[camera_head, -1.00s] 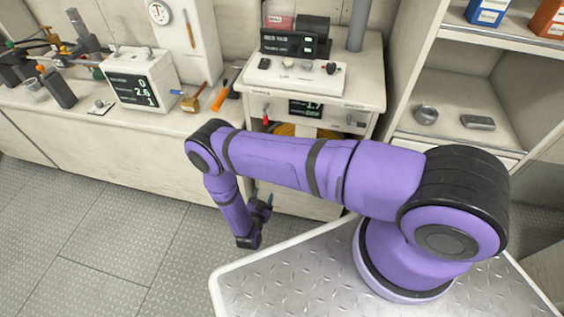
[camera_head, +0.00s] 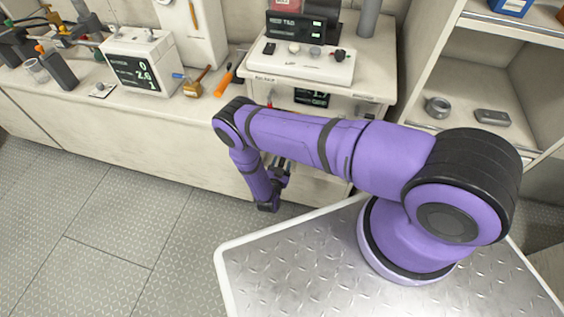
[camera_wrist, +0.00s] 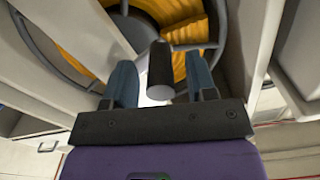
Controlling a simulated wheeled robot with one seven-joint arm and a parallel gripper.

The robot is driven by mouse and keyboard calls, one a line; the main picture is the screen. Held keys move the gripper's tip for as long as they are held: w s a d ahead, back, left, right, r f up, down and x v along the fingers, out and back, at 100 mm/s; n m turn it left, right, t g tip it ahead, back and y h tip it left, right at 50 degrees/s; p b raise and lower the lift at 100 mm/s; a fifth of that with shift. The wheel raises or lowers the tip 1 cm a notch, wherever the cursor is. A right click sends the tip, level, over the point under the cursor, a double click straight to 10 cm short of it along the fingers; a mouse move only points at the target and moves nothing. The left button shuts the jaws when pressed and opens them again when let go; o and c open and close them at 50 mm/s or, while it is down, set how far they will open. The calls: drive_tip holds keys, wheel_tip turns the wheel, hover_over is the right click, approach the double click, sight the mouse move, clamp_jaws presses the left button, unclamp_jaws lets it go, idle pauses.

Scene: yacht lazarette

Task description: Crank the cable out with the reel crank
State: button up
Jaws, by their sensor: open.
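The crank handle (camera_wrist: 160,66) is a dark cylinder with a pale end facing the wrist camera. It stands between the two blue-grey fingers of my gripper (camera_wrist: 160,80), which are open, with a visible gap on each side. Behind it is the cable reel, with a dark round rim (camera_wrist: 47,27) and yellow-orange cable (camera_wrist: 88,36) wound inside. In the head view my gripper (camera_head: 282,170) is low in front of the cabinet (camera_head: 318,82), and my arm hides the reel and crank there.
A counter (camera_head: 215,95) runs left of the cabinet, with a display box (camera_head: 140,72) and tools on it. Shelves (camera_head: 470,85) stand at the right, holding a roll and a small dark case. The patterned floor (camera_head: 90,220) at the left is clear.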

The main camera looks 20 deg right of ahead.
drive_tip(key=shift+w+d, duration=0.3)
drive_tip(key=shift+w, duration=0.1)
clamp_jaws()
drive_tip(key=shift+f, duration=0.15)
